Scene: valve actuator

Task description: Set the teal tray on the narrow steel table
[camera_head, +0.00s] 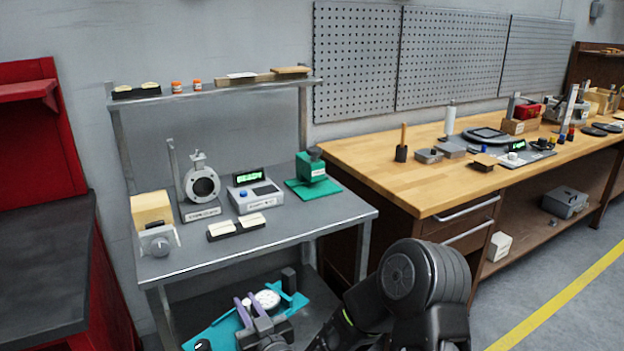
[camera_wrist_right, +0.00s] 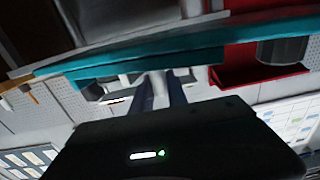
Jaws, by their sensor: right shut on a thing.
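The teal tray (camera_head: 217,333) is low in the head view, in front of the steel table's lower part. It carries a white round dial (camera_head: 267,299) and a dark upright block (camera_head: 289,279). My right gripper (camera_head: 255,309), with purple fingers, is shut on the tray. In the right wrist view the tray (camera_wrist_right: 230,36) runs across above the fingers (camera_wrist_right: 163,93). The exact grip point is partly hidden. The narrow steel table (camera_head: 285,240) stands beyond the tray, its front strip bare. My left gripper is not in view.
On the steel table stand a ring-shaped valve body (camera_head: 202,184), a display unit (camera_head: 254,191), a green device (camera_head: 312,168), a cream box (camera_head: 151,208) and pale blocks (camera_head: 237,226). A red cabinet (camera_head: 28,140) is left; a wooden bench (camera_head: 400,185) is right.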

